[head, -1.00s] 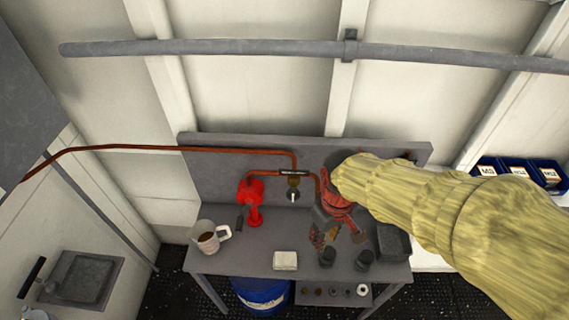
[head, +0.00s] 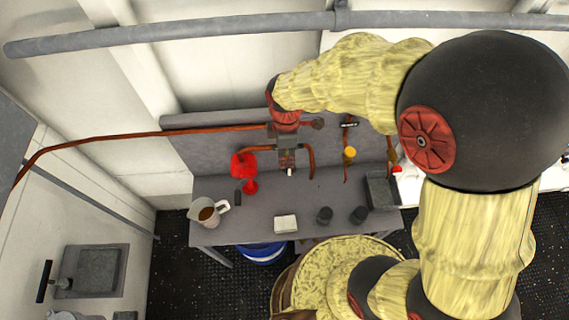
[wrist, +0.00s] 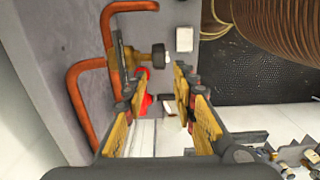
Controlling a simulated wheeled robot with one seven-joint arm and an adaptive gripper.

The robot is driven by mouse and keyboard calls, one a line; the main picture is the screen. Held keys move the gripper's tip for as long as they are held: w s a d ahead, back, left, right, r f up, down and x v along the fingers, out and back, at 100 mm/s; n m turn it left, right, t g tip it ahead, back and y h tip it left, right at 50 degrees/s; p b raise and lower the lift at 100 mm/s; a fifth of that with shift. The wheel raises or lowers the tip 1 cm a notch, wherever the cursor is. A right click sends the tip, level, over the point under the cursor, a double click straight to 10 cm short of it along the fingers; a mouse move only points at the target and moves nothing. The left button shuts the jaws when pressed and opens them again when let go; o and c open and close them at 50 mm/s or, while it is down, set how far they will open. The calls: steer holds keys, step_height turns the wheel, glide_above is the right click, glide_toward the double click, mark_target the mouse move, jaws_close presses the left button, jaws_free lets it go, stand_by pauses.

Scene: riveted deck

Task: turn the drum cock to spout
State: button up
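The drum cock (head: 288,162) is a brass valve on the copper pipework of the grey back panel. In the wrist view its brass body (wrist: 124,54) sits between two bent copper pipes, with a black knob (wrist: 158,55) sticking out from the panel. My gripper (head: 287,145) is just above the cock in the head view and partly covers it. In the wrist view my gripper (wrist: 155,97) is open, with a gap between its yellow-padded fingers and nothing clearly held. The cock lies beyond the fingertips. I cannot tell which way its handle is turned.
A red fitting (head: 243,165) is left of the cock. A blue drum (head: 262,254) is underneath. Tools hang at the panel's right.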

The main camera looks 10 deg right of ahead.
step_height(320, 180, down, 8)
steer(key=shift+r+p, duration=0.25)
steer(key=shift+p, duration=0.3)
steer(key=shift+c, duration=0.2)
jaws_close()
